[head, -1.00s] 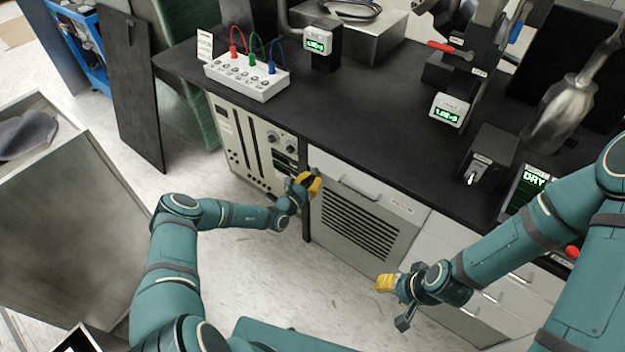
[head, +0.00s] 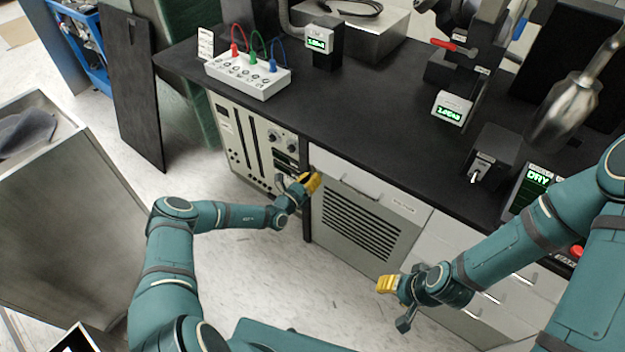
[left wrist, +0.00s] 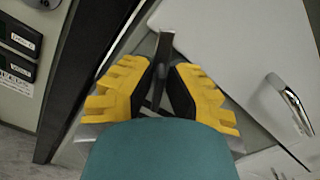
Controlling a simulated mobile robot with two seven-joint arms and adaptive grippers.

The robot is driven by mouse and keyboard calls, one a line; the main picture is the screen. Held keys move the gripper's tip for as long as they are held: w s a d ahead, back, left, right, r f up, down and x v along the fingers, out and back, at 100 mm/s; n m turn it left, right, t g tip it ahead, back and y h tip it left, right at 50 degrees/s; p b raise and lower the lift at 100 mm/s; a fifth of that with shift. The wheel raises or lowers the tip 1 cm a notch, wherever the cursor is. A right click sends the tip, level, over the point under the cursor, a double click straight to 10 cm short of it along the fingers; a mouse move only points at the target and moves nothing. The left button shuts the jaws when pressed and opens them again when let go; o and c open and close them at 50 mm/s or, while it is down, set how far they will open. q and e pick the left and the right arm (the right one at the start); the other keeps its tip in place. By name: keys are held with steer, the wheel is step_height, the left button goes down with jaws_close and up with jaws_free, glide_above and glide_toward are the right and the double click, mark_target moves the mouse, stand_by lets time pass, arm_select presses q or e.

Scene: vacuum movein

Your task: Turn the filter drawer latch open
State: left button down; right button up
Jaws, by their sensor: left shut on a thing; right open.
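The filter drawer is the pale front (head: 372,190) with a bar handle, under the black bench top. Its latch is a dark narrow lever (left wrist: 163,62) near the left end of that front, seen upright in the left wrist view. My left gripper (head: 312,179) is at this left end. In the left wrist view its yellow fingers (left wrist: 160,82) are shut on the latch, one on each side. The latch's lower part is hidden by the fingers and wrist. My right gripper (head: 386,284) is open and empty, in front of the lower drawers.
A louvred panel (head: 360,228) lies below the drawer front. The drawer's handle (left wrist: 292,104) is right of my left fingers. A dark cabinet post (head: 306,218) and an instrument rack (head: 245,140) stand to the left. The floor in front is clear.

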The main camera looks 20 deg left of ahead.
arm_select(q)
steer(key=n, duration=0.6)
steer(key=shift+w+a+f+n, duration=0.15)
steer(key=shift+a+n, duration=0.05)
steer(key=shift+n, duration=0.1)
steer(key=n, duration=0.5)
steer(key=shift+f, duration=0.2)
steer(key=c, duration=1.1)
jaws_free()
steer(key=shift+f, duration=0.1)
steer(key=v, duration=1.2)
